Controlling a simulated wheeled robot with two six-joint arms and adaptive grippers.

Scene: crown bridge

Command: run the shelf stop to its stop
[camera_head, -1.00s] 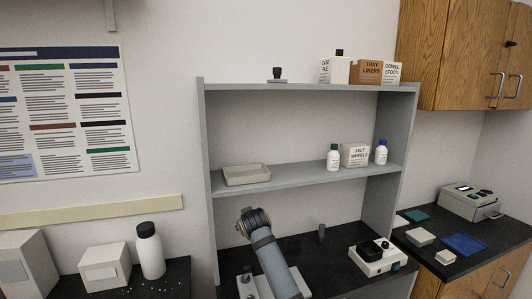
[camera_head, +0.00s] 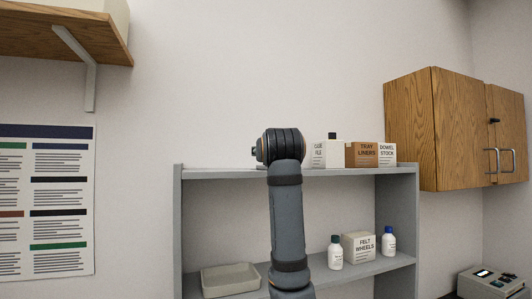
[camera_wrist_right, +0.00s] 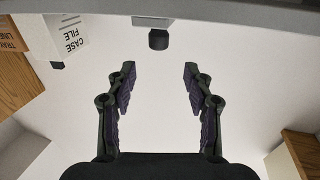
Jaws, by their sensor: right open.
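The shelf stop is a dark knob on a small grey base. In the right wrist view its knob (camera_wrist_right: 158,39) hangs near the top centre, below the grey shelf edge in this upside-down view. My right gripper (camera_wrist_right: 159,68) is open and empty. Its two fingers are spread to either side of the knob's line, with a gap between the fingertips and the knob. In the head view my raised arm covers the place of the stop on the top board of the grey shelf unit (camera_head: 342,172). My left gripper is not in view.
On the top board, a white case file box (camera_head: 319,154), a tray liners box (camera_head: 361,155) and a dowel stock box (camera_head: 387,153) stand to the right. A wooden cabinet (camera_head: 435,130) hangs at right. A wooden wall shelf (camera_head: 60,35) is at upper left.

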